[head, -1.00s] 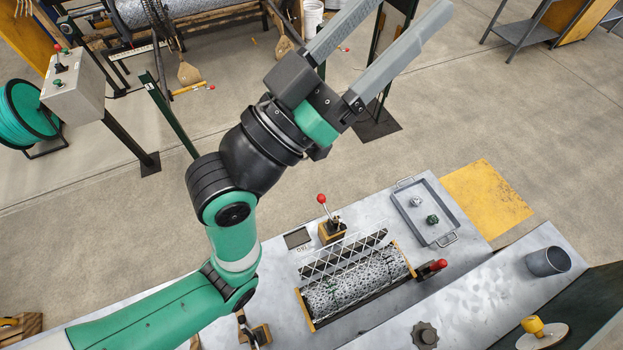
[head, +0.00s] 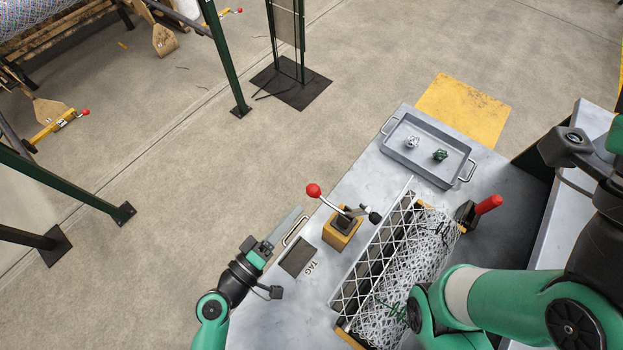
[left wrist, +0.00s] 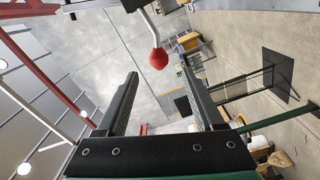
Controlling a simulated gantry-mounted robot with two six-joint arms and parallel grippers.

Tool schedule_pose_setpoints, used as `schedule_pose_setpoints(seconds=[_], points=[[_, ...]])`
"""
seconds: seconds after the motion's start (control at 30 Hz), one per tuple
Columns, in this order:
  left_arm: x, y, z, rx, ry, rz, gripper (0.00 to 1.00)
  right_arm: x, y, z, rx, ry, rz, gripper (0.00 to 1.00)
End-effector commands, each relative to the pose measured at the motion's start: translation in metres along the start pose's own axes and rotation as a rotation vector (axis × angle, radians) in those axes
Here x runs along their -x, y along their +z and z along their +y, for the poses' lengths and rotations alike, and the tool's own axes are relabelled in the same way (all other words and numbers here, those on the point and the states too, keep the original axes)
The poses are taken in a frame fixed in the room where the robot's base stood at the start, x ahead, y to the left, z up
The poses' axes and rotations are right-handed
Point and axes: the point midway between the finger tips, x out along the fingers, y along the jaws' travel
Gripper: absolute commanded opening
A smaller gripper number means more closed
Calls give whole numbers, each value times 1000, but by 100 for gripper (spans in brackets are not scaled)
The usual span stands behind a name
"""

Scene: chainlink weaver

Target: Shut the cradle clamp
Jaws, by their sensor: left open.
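The clamp (head: 342,232) stands on a wooden block beside the cradle. Its lever slants up to the left to a red ball knob (head: 313,190), and a black tip (head: 375,217) points toward the mesh roll. The mesh roll (head: 425,250) lies in the cradle (head: 350,325), partly hidden by my right arm. My right gripper is out of view.
A red-handled lever (head: 488,204) stands right of the roll. A dark plate (head: 297,257) and TAG label lie near my left gripper. Open floor lies left of the bench.

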Motion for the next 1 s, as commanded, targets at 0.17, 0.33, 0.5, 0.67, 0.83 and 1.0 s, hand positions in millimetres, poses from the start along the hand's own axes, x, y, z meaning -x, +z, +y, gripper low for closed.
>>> schedule_pose_setpoints(seconds=[0.17,0.33,0.5,0.67,0.83,1.0], points=[[-22,0,2,-3,3,-2,70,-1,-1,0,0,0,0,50],[-61,0,3,-4,3,-3,70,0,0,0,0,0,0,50],[-95,0,1,-4,2,-2,70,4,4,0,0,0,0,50],[-112,0,1,-3,2,-2,70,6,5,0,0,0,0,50],[-116,0,2,-3,1,0,70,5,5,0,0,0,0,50],[-115,0,2,-4,1,0,61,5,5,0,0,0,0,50]])
